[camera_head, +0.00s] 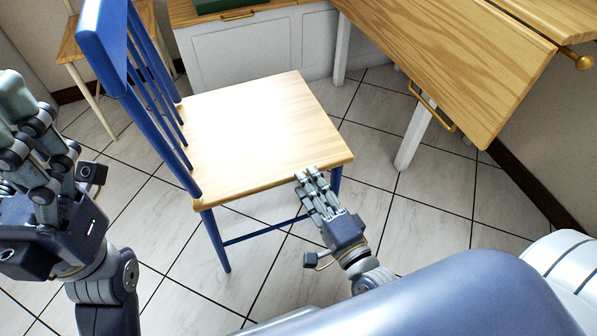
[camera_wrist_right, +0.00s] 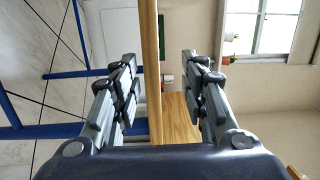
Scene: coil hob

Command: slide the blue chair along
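The blue chair (camera_head: 262,125) has a light wooden seat and a blue slatted back (camera_head: 140,85) on the left in the head view. It stands upright on the tiles. My right gripper (camera_head: 311,175) is at the seat's near edge, close to the right front leg. In the right wrist view its two fingers are apart, with the seat's edge (camera_wrist_right: 150,50) running between them; neither finger clearly touches it. Blue chair bars (camera_wrist_right: 50,131) show at the left there. My left gripper (camera_head: 30,120) is raised at the left, away from the chair; its opening is unclear.
A wooden drop-leaf table (camera_head: 455,60) with white legs stands at the right, beyond the seat. A white cabinet (camera_head: 250,50) with a wooden top is behind the chair. Another wooden chair (camera_head: 75,45) is at the back left. Tiled floor (camera_head: 400,225) is clear right of the chair.

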